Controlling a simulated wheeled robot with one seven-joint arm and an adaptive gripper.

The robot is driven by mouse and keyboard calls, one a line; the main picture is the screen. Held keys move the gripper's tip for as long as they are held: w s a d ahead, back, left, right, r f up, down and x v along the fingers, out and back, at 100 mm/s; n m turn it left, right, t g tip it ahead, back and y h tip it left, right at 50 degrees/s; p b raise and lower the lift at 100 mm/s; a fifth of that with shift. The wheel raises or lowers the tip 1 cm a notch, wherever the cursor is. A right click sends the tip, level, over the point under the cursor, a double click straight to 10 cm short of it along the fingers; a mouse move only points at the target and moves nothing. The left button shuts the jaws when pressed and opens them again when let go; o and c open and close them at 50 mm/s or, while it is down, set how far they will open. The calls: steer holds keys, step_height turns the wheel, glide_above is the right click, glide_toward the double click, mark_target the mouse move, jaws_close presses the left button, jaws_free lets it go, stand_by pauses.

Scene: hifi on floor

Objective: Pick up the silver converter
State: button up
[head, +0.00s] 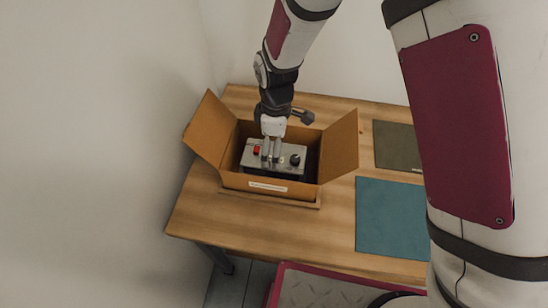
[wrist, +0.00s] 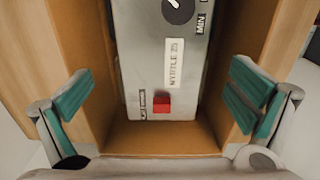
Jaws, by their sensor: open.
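The silver converter (head: 285,168), a boxy unit with a red button and a black knob, sits inside an open cardboard box. My gripper (head: 270,157) points down into the box over the converter. In the wrist view my gripper (wrist: 158,98) is open, with one teal-padded finger on each side of the converter and gaps between. I cannot tell the exact height of the fingertips above it.
The cardboard box (head: 235,180) has side flaps spread outward, and its walls stand close around the converter. It rests on a wooden table (head: 220,218). A teal mat (head: 388,215) and a dark olive mat (head: 395,143) lie to the right. The table's front left is clear.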

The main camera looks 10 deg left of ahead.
steer(key=shift+s+a+f+p, duration=0.15)
steer(key=shift+f+p, duration=0.4)
steer(key=shift+f, duration=2.1)
steer(key=c, duration=1.8)
steer(key=shift+c, duration=0.8)
steer(key=shift+r, duration=0.15)
